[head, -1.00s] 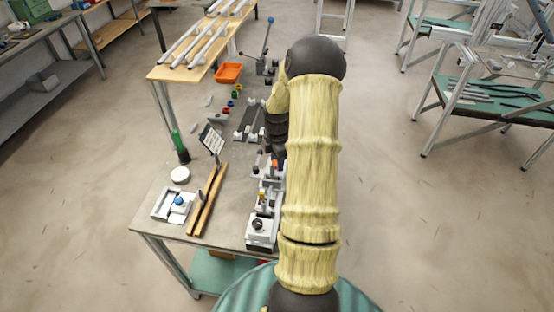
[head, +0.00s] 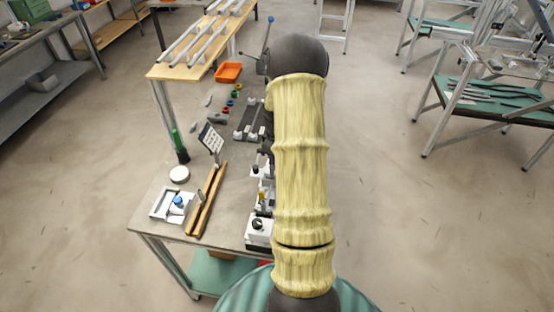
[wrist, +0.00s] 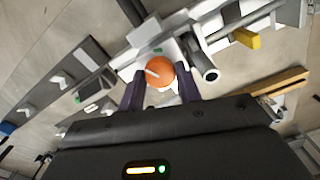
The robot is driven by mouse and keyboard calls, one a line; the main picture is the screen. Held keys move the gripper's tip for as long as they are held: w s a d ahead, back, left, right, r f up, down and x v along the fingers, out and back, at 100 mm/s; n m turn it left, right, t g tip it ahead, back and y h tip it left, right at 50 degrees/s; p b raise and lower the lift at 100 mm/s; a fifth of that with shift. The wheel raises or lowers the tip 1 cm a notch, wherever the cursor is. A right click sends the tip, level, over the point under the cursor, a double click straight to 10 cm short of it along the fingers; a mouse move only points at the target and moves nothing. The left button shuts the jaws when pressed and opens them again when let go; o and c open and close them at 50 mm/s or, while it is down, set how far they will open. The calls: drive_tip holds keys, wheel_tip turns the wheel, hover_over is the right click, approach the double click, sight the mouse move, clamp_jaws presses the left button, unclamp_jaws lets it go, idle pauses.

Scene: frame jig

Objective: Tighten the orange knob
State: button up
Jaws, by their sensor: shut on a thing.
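The orange knob (wrist: 160,71) is round with a pale mark on its face. It sits on a light fixture in the upper middle of the wrist view. My gripper (wrist: 160,88) has one dark finger on each side of the knob and is shut on it. In the head view my arm covers both the gripper and the knob. Part of the jig, with a white block and black knob (head: 258,225), shows left of my arm.
A grey tube end (wrist: 205,70) is close to the right finger, with a yellow block (wrist: 246,38) beyond. On the bench, wooden rails (head: 207,200) and a white fixture with a blue knob (head: 178,201) lie left of the jig. An orange tray (head: 228,72) is farther back.

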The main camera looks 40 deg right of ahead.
drive_tip(key=m, duration=0.4)
drive_tip(key=shift+w+d+r+m+b, duration=0.1)
drive_tip(key=shift+m+b, duration=0.25)
drive_tip(key=shift+m, duration=0.05)
drive_tip(key=m, duration=0.4)
drive_tip(key=shift+m, duration=0.4)
drive_tip(key=o, duration=1)
drive_tip(key=shift+b, duration=0.3)
wheel_tip(320, 180, up, 17)
drive_tip(key=b, duration=0.2)
drive_tip(key=shift+r, duration=0.2)
